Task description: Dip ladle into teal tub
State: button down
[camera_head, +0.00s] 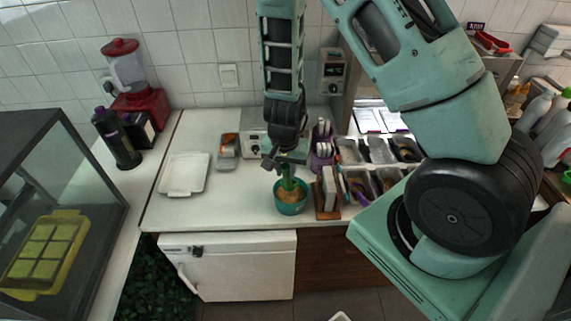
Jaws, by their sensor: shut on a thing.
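The teal tub (290,209) stands on the white counter near its front edge, with a tan-brown topping inside. My gripper (286,167) is right above the tub, pointing down. It is shut on the green ladle (288,183), whose handle goes down into the tub's opening. The ladle's bowl is hidden, and I cannot tell how deep it sits in the topping.
A wooden holder (327,203) with pale items stands just right of the tub. Beyond it are grey topping bins (377,151) and a purple container (322,160). A white tray (184,174) lies left. The counter between tray and tub is clear.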

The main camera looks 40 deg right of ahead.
aim_at(288, 183)
jog(key=shift+f+b, duration=4.65)
jog(key=shift+f, duration=0.6)
jog(key=shift+w+d+r+p, duration=0.15)
jog(key=shift+w+d+p, duration=0.45)
jog(key=shift+w+d, duration=0.2)
jog(key=shift+w+d+r+p, duration=0.1)
jog(key=shift+w+d+p, duration=0.55)
jog(key=shift+d, duration=0.2)
jog(key=shift+a+f+b, duration=0.1)
jog(key=shift+f+b, duration=0.25)
jog(key=shift+b, duration=0.25)
jog(key=shift+s+a+f+t+h+b, duration=1.45)
jog(key=shift+a+f+t+h+b, duration=0.25)
jog(key=shift+b, duration=3.7)
jog(key=shift+d+r, duration=0.1)
jog(key=shift+r, duration=0.15)
